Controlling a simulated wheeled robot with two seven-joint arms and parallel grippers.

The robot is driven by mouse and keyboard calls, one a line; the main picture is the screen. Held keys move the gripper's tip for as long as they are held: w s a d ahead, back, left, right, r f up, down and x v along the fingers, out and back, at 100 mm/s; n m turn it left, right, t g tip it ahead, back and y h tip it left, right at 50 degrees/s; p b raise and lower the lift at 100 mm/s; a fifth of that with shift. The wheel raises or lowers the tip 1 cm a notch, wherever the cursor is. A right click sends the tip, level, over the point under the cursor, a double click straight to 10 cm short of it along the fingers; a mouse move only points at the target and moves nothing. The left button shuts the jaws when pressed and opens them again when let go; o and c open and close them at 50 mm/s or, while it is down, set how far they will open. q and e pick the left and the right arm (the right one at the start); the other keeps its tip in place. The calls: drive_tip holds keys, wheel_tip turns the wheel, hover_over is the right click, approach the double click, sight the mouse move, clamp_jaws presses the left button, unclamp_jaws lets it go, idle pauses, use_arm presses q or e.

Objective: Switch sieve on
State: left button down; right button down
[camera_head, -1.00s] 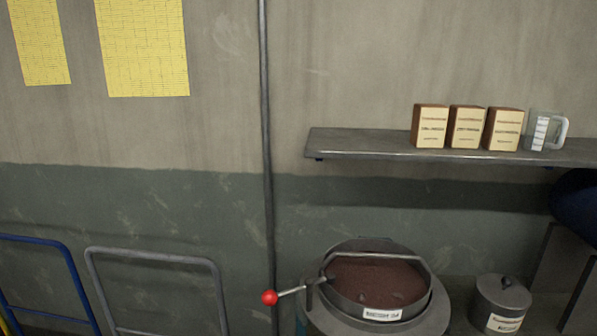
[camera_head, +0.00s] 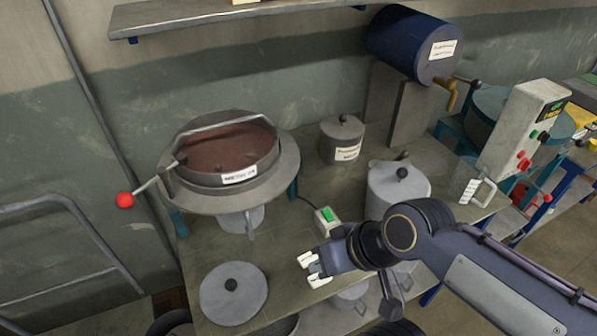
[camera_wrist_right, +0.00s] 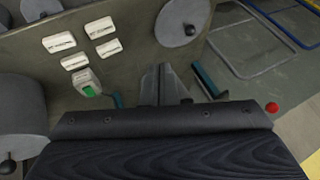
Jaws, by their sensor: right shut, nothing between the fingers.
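The sieve (camera_head: 285,178) is a round metal pan of reddish-brown material with a bar over it and a paper label. It stands at the left of the bench. A small pale switch box (camera_head: 329,222) with a green button and a cable sits on the bench to its right; it also shows in the right wrist view (camera_wrist_right: 89,88). My right gripper (camera_head: 325,260) is shut and empty over the bench, in front of the switch and apart from it. Its closed grey fingers (camera_wrist_right: 162,80) show in the wrist view. My left gripper is out of view.
Several small white pieces (camera_wrist_right: 58,42) lie on the bench near the switch. A round grey lid (camera_head: 233,293) lies left of my gripper. Lidded pots (camera_head: 342,138) stand behind and right. A red-knobbed lever (camera_head: 125,200) sticks out left of the sieve. A shelf (camera_head: 190,22) hangs above.

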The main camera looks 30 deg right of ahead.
drive_tip(key=w+d+r+g+h+b, duration=0.1)
drive_tip(key=w+d+r+g+h, duration=0.1)
drive_tip(key=w+d, duration=0.55)
drive_tip(key=g+h+b, duration=0.1)
drive_tip(key=g+h, duration=0.1)
hover_over(326, 210)
drive_tip(key=s, duration=0.2)
drive_tip(key=shift+s+a+f, duration=0.1)
drive_tip(key=shift+a+f, duration=0.05)
drive_tip(key=shift+f, duration=0.6)
drive_tip(key=shift+f, duration=0.1)
drive_tip(key=f, duration=0.4)
drive_tip(key=w+f, duration=0.1)
drive_tip(key=f, duration=0.4)
drive_tip(key=f+p, duration=0.1)
drive_tip(key=f, duration=0.3)
drive_tip(key=shift+w+f, duration=0.3)
drive_tip(key=shift+f, duration=0.1)
